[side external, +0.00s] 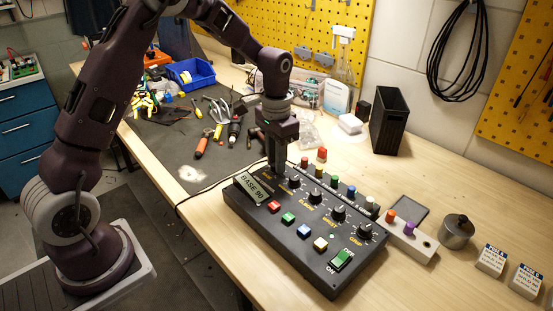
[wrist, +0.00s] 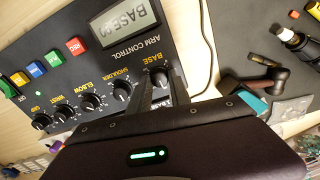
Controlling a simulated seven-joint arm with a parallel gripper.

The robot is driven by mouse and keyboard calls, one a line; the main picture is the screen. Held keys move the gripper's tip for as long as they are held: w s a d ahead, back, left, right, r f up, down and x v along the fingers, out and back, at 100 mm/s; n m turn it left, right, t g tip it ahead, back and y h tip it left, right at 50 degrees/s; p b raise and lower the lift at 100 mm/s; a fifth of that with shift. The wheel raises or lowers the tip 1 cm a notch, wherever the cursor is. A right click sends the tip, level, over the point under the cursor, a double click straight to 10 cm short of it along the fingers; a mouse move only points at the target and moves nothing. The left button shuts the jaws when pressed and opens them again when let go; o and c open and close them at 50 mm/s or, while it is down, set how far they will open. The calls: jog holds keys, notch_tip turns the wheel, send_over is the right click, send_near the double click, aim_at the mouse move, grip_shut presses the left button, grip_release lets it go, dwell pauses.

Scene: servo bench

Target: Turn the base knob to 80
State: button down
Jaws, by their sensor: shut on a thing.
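The black control box (side external: 300,238) stands on the wooden bench, with a row of black knobs along it. Its tilted display (side external: 253,187) reads BASE 90; the display also shows in the wrist view (wrist: 124,22). My gripper (side external: 279,172) points down at the display end of the row. In the wrist view my gripper (wrist: 160,90) has its two fingers shut on the base knob (wrist: 158,77), one on each side. The fingers hide most of this knob in the side view. The shoulder knob (wrist: 122,91) sits beside it, apart from the fingers.
Coloured buttons and a green rocker switch (side external: 341,260) line the box's front. Coloured pegs (side external: 335,181) stand behind the knobs. A grey block with pegs (side external: 425,245) and a metal cup (side external: 457,231) are to the right. Tools lie on the dark mat (side external: 190,170).

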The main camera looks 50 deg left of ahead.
jog(key=shift+n, duration=1.1)
jog(key=c, duration=1.2)
grip_release()
